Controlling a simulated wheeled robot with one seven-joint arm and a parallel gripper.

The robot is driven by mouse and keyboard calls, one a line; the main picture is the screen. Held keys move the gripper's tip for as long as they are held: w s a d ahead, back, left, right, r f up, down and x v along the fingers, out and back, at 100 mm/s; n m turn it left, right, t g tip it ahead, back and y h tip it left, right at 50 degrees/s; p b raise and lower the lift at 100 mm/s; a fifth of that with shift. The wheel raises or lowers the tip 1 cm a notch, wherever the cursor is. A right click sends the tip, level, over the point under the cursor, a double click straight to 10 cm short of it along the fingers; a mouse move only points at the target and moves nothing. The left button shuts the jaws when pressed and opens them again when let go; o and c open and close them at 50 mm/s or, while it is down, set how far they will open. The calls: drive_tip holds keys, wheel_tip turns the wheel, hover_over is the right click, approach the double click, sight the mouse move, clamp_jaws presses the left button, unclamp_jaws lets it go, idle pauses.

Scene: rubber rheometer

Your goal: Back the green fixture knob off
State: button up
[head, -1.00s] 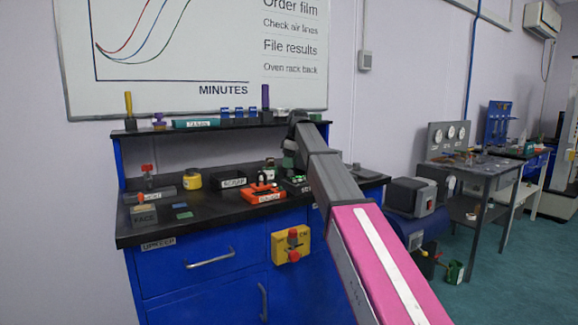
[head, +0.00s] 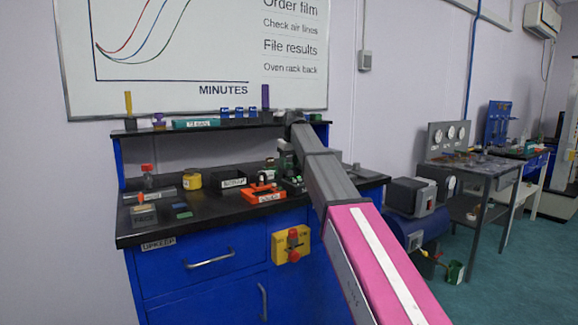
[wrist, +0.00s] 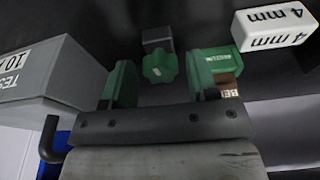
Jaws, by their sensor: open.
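The green fixture knob (wrist: 160,66) is a small lobed knob in front of a grey block (wrist: 158,39), near the top centre of the wrist view. My gripper (wrist: 160,80) is open, with one green finger on each side of the knob. Gaps show between the knob and both fingers, and nothing is held. In the head view my gripper (head: 289,165) is low over the right part of the bench, at the dark fixture. There my arm and gripper hide most of the fixture, and I cannot make out the knob.
A white block marked 4 mm (wrist: 275,26) lies right of the knob. A grey labelled box (wrist: 50,75) stands close on the left. An orange tray (head: 264,193) sits just left of my gripper on the black bench (head: 215,222). A raised shelf (head: 215,127) runs behind.

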drive_tip(key=m+h, duration=0.1)
drive_tip(key=m, duration=0.4)
drive_tip(key=shift+a+m, duration=0.1)
drive_tip(key=shift+m, duration=0.2)
drive_tip(key=c, duration=0.8)
drive_tip(key=shift+n+y, duration=0.4)
drive_tip(key=shift+n, duration=1.9)
drive_tip(key=shift+n, duration=0.3)
drive_tip(key=n, duration=0.4)
drive_tip(key=shift+y, duration=0.3)
